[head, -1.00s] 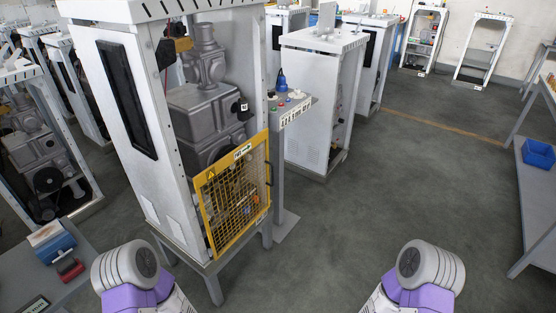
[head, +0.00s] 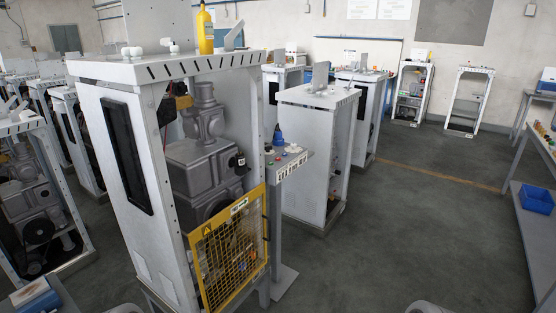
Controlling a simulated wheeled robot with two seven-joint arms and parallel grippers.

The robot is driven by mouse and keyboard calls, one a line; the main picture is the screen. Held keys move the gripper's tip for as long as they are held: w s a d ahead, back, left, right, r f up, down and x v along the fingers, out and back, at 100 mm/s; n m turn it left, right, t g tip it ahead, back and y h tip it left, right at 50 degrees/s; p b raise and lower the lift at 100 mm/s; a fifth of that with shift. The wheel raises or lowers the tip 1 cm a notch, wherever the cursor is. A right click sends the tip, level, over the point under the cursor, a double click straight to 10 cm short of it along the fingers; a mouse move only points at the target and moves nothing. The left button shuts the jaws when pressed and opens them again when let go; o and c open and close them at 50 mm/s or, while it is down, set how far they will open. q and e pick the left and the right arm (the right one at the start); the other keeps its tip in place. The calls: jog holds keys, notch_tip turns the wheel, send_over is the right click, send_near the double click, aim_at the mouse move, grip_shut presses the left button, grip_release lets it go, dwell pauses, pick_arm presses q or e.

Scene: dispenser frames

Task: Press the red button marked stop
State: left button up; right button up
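A small grey control panel (head: 287,163) stands on a post at the right side of the nearest dispenser frame (head: 165,175). Its sloped top carries several small buttons, with a reddish one (head: 293,148) toward the back. The marking on that button is too small to read, so I cannot tell if it says stop. A label strip runs along the panel's front edge. Neither gripper is in view. Only grey tops of my arms show at the bottom edge, left and right, well apart from the panel.
A yellow mesh guard (head: 229,245) covers the frame's lower front. A white cabinet (head: 312,160) stands behind the panel. Open floor (head: 400,235) lies to the right, up to a bench with a blue bin (head: 536,198). A yellow bottle (head: 205,30) stands on the frame.

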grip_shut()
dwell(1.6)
